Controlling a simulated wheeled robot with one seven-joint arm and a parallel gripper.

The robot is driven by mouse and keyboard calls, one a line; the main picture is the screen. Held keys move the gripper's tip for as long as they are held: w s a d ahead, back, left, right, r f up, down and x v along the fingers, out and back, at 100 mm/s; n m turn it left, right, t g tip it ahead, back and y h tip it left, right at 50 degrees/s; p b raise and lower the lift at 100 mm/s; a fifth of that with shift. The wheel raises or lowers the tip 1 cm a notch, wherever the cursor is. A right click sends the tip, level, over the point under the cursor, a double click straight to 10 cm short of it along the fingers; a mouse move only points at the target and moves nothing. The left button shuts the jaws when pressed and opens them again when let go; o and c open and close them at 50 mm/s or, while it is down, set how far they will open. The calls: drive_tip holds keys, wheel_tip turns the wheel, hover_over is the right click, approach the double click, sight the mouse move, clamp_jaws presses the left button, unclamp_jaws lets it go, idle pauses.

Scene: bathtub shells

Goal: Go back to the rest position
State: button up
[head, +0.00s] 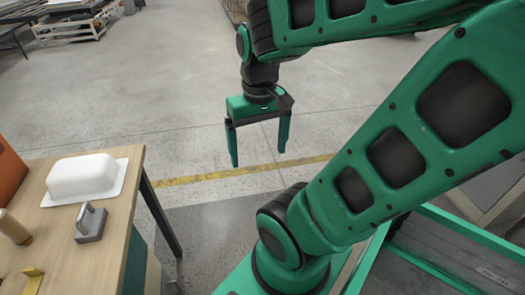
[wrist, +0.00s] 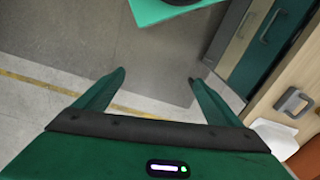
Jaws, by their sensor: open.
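My gripper (head: 259,164) hangs open and empty over the bare floor, to the right of the wooden table (head: 117,231) in the head view. In the wrist view my gripper's two fingers (wrist: 157,76) are spread apart with only floor between them. Part of the white shell also shows at the lower right of the wrist view (wrist: 275,138).
On the table are a grey block with a handle (head: 91,223), a wooden cylinder (head: 14,228), a yellow piece (head: 31,281) and an orange box (head: 9,178). A dark table leg (head: 160,213) stands at its right edge. The floor (head: 190,95) beyond is clear, with a yellow line.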

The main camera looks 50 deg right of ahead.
drive_tip(key=shift+s+d+f+m, duration=0.15)
drive_tip(key=shift+s+m, duration=0.1)
drive_tip(key=shift+s, duration=0.35)
drive_tip(key=shift+s+d+r+m, duration=0.1)
drive_tip(key=shift+s+m, duration=0.15)
drive_tip(key=shift+s, duration=0.3)
idle(0.4)
